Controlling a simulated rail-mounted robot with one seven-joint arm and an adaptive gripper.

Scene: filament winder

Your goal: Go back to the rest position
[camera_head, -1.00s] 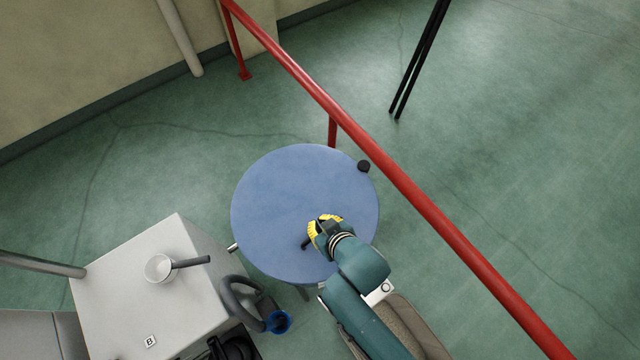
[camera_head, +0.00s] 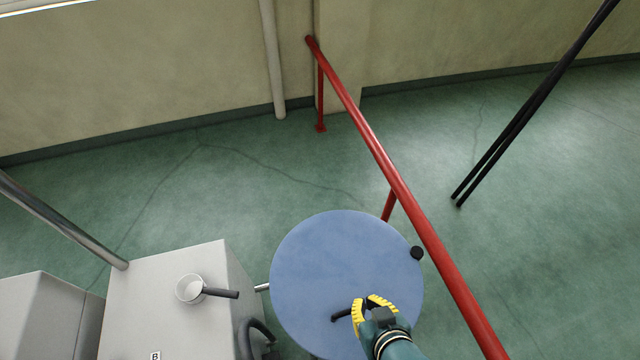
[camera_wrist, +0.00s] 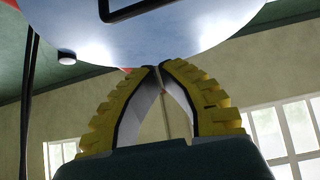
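My gripper (camera_head: 368,300) has yellow ribbed fingers and shows at the lower right part of the blue round table (camera_head: 330,250) in the head view. In the wrist view the fingertips (camera_wrist: 156,69) meet, with nothing visible held between them. A dark bent handle (camera_head: 341,315) shows against the table top, just left of my gripper. In the wrist view the pale table surface (camera_wrist: 190,35) fills the top, with a dark bar (camera_wrist: 140,8) across it. I cannot tell whether the gripper touches the handle.
A red rail (camera_head: 385,165) runs diagonally past the table's right side. A black knob (camera_head: 417,253) sits at the table edge. Black poles (camera_head: 530,110) stand right. Green floor (camera_head: 240,190) is open behind.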

